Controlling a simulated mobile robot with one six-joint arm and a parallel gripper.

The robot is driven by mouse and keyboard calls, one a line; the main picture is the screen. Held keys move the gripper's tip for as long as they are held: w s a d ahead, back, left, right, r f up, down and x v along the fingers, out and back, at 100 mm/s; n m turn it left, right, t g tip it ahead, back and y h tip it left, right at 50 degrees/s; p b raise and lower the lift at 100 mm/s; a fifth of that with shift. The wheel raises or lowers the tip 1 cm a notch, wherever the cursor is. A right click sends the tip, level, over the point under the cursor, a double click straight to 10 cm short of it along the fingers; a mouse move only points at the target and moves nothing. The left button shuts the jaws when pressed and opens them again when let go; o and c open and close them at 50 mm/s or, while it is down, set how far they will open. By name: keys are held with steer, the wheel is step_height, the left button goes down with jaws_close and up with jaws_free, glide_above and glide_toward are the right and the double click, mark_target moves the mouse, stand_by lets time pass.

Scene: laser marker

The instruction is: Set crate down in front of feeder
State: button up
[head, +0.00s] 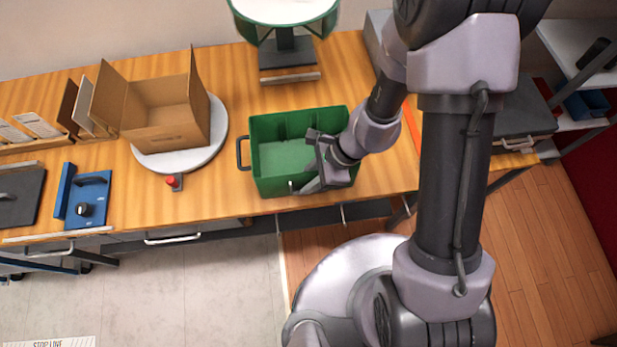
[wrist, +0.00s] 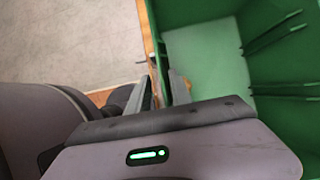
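The green crate (head: 273,180) is on the wooden bench, upright, in front of the feeder, with its right end near my arm. The feeder, a pale bowl with a green rim (head: 248,28) on a dark pedestal, is cut off by the top edge. My gripper (head: 318,180) is at the crate's near right part and hides some of it. In the wrist view, my gripper's fingers (wrist: 164,91) are apart, on either side of the green crate's near wall (wrist: 154,35). Bench wood shows between them. The crate's inside looks empty.
An open cardboard box (head: 165,118) stands on a round white turntable (head: 217,135) to the left. A red button (head: 173,182) and a blue device (head: 83,200) are near the bench's front edge. Bare bench (head: 245,100) lies between turntable and crate.

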steer(key=shift+o, duration=0.7)
steer(key=shift+r, duration=0.1)
steer(key=w+d+r+n+t+p, duration=0.1)
steer(key=d+r+n+p, duration=0.2)
steer(key=r, duration=0.8)
steer(key=w+d+r+n+t+p, duration=0.15)
steer(key=d+r, duration=0.25)
steer(key=r, duration=0.8)
steer(key=s+d+r+n+t+h, duration=0.3)
steer(key=s+d+r+n, duration=0.3)
steer(key=r, duration=0.7)
steer(key=shift+s+t+h+p, duration=0.4)
steer(key=shift+s+t, duration=0.45)
steer(key=shift+s, duration=0.05)
